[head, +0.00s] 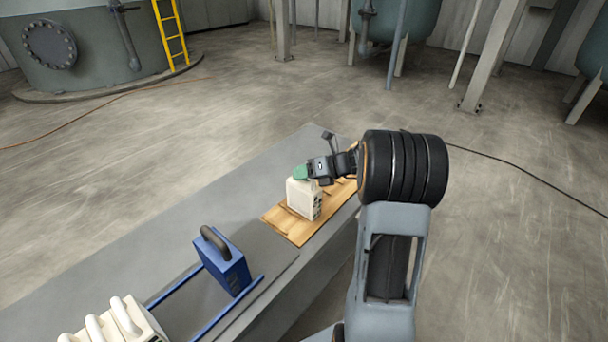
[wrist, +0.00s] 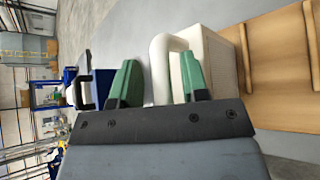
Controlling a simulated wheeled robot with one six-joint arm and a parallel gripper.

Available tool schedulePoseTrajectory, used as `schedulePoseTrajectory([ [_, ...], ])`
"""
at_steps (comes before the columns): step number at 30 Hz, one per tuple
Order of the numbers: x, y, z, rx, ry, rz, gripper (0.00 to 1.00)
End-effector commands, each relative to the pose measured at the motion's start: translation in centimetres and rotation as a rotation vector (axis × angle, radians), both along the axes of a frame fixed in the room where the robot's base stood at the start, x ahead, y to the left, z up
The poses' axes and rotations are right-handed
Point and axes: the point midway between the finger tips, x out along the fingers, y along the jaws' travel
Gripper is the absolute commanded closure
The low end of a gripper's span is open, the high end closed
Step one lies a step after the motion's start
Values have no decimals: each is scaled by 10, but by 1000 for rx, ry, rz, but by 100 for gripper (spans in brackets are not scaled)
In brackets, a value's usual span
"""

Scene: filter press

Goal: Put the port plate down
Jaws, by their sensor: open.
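The port plate, a cream block with a loop handle (head: 304,198), stands upright on a wooden board (head: 295,233) on the grey bench. In the wrist view the port plate (wrist: 214,62) shows at right of centre, with its handle reaching between my green fingertips. My gripper (head: 301,172) is at the plate's top, and in the wrist view its fingers (wrist: 160,62) are apart on either side of the handle. The right finger is close to the handle or touching it; I cannot tell which. The gripper partly hides the handle in the head view.
A blue plate with a dark handle (head: 222,262) stands between blue rails (head: 230,308) on the bench. Several cream plates (head: 118,322) stand at the lower left. The bench top (head: 165,245) left of the blue plate is clear.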

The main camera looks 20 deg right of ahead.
Motion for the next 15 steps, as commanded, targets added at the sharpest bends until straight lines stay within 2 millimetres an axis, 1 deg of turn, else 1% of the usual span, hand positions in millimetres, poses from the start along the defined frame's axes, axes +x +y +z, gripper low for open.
schedulePoseTrajectory([
  [4, 0, 0, -2, -1, 5, -1, 56],
  [7, -1, 0, 1, -1, 4, 0, 56],
  [11, -9, -12, 8, -2, 2, -5, 56],
  [15, -24, -30, 21, -1, 2, -6, 56],
])
